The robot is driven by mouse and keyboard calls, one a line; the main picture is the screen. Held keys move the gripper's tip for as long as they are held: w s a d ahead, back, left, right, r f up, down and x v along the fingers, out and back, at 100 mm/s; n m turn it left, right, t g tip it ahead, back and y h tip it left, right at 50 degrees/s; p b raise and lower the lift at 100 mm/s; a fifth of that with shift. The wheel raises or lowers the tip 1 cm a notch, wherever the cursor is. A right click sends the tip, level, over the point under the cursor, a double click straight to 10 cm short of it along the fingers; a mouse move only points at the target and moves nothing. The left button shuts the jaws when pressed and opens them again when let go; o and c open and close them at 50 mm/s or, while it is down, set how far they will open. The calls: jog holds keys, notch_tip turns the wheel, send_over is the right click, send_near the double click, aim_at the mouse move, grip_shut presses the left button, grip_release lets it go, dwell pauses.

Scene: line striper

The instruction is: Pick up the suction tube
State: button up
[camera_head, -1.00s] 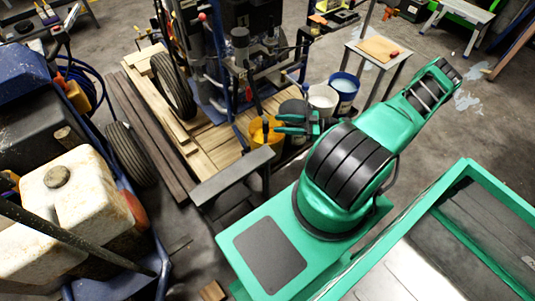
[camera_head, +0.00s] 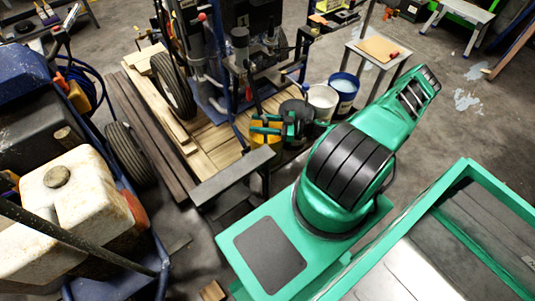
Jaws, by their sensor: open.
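The line striper (camera_head: 205,75) stands on a wooden pallet at the upper middle. A slim dark tube (camera_head: 255,92), which looks like the suction tube, hangs from its front and runs down towards a yellow bucket (camera_head: 265,142). My gripper (camera_head: 258,124), with green fingers, is open over the yellow bucket, close to the lower part of this tube. I cannot tell whether the tube stands between the fingers or touches them. My own green arm hides the part behind the gripper.
A white bucket (camera_head: 322,100) and a blue bucket (camera_head: 344,92) stand right of the gripper. A small table (camera_head: 379,48) is behind them. A blue machine with a dirty white tank (camera_head: 62,205) fills the left. Open floor lies at the right.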

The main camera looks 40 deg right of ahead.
jog(key=shift+w+a, duration=0.4)
jog(key=shift+a, duration=0.05)
jog(key=shift+c, duration=0.6)
grip_shut()
dwell(0.5)
